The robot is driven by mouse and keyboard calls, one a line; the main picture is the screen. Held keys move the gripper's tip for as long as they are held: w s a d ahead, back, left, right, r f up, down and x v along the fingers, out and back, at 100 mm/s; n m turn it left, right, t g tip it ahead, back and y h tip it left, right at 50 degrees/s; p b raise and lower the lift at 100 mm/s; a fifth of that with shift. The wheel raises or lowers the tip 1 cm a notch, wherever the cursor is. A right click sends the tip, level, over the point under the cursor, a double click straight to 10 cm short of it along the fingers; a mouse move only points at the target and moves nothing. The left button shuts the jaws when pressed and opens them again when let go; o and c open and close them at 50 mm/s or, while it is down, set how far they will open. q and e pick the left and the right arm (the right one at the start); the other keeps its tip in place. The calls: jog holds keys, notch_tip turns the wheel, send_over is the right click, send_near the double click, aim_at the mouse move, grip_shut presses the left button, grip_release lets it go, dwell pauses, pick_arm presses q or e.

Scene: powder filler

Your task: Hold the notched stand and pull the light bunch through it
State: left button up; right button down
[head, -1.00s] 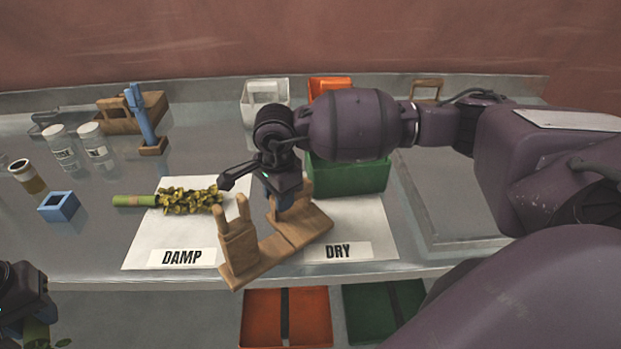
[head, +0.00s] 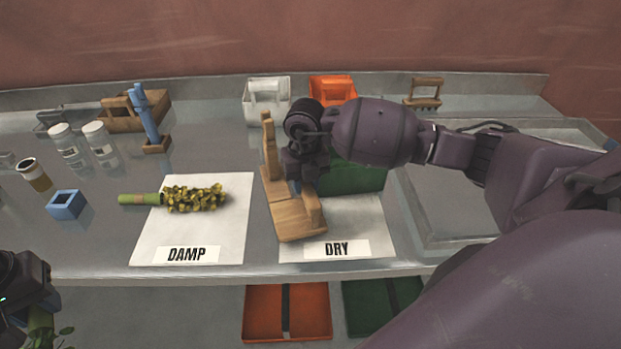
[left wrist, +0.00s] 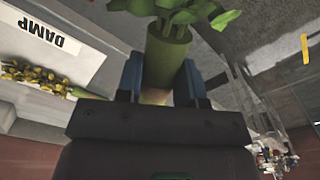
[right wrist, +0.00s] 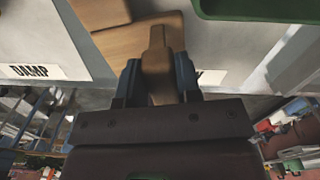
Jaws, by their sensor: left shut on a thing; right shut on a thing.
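The wooden notched stand (head: 294,218) is over the DRY sheet, its notched upright at the far end and its base toward the front edge. My right gripper (head: 305,170) is shut on a wooden part of the stand, seen between the fingers in the right wrist view (right wrist: 159,80). My left gripper (head: 28,300) is low at the left, below the table edge, shut on the green stem of a leafy bunch (left wrist: 168,52). A second bunch with yellow-brown leaves (head: 195,199) and a green stem lies on the DAMP sheet, apart from both grippers.
The DAMP sheet (head: 215,235) and DRY sheet (head: 365,225) lie side by side. A blue square holder (head: 67,205) and several jars stand left. Red (head: 262,312) and green trays sit below the table edge.

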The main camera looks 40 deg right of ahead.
pick_arm(q)
jog(key=shift+r, duration=0.15)
pick_arm(e)
jog(key=d+m, duration=0.1)
jog(key=m, duration=0.2)
jog(key=shift+d+f, duration=0.1)
jog(key=shift+d, duration=0.05)
jog(key=shift+s, duration=0.15)
pick_arm(q)
jog(key=shift+f+b, duration=0.55)
jog(key=shift+f, duration=0.15)
pick_arm(e)
jog(key=shift+f, duration=0.95)
pick_arm(q)
jog(key=shift+f, duration=0.15)
pick_arm(e)
jog(key=shift+s+f, duration=0.1)
jog(key=shift+f, duration=0.2)
jog(key=c, duration=0.7)
grip_release()
jog(key=shift+c, duration=0.2)
jog(key=shift+r, duration=0.1)
jog(key=c, duration=1)
